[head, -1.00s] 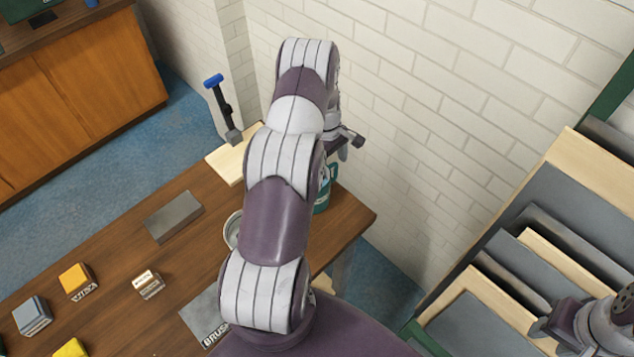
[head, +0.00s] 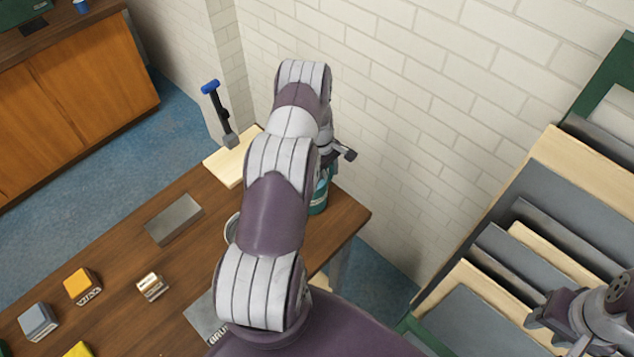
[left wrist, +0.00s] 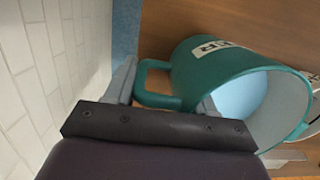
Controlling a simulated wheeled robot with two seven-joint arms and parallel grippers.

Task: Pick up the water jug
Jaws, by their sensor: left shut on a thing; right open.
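The water jug is a teal-green container (head: 318,200) with a side handle, near the table's far right corner in the head view. My left arm hides much of it there. In the left wrist view the jug (left wrist: 205,62) shows its open rim, pale blue inside and a white label with dark letters. My left gripper (left wrist: 166,98) is shut on the jug's handle, with a finger on either side. In the head view the left gripper (head: 338,160) is mostly behind its own arm. My right gripper (head: 537,308) is open and empty at the lower right, away from the jug.
The wooden table (head: 115,245) holds a grey block (head: 173,219), small labelled boxes, a round tin (head: 231,228) partly behind my arm, and a board (head: 236,158) with a blue-handled tool (head: 219,110). A brick wall (head: 420,120) stands close behind. A rack of panels (head: 540,225) is at right.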

